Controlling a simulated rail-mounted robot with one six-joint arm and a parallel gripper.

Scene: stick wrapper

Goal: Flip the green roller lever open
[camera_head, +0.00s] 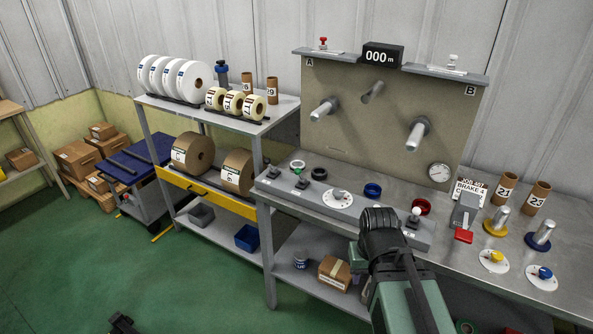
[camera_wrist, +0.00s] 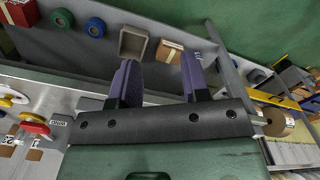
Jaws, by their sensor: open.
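I cannot clearly make out a green roller lever. A small dark lever with a hint of green (camera_head: 301,179) stands on the grey control strip (camera_head: 322,199) along the bench front, left of the round white dial. Its position is too small to tell. In the head view my arm rises from the bottom right, and its dark wrist end (camera_head: 378,222) covers part of the strip right of that lever; the fingertips are hidden. In the wrist view my gripper (camera_wrist: 158,66) is open, its two purple fingers apart and empty, above the lower shelf and floor.
A panel with rollers (camera_head: 417,133) rises behind. The shelf below holds a cardboard box (camera_head: 334,273).

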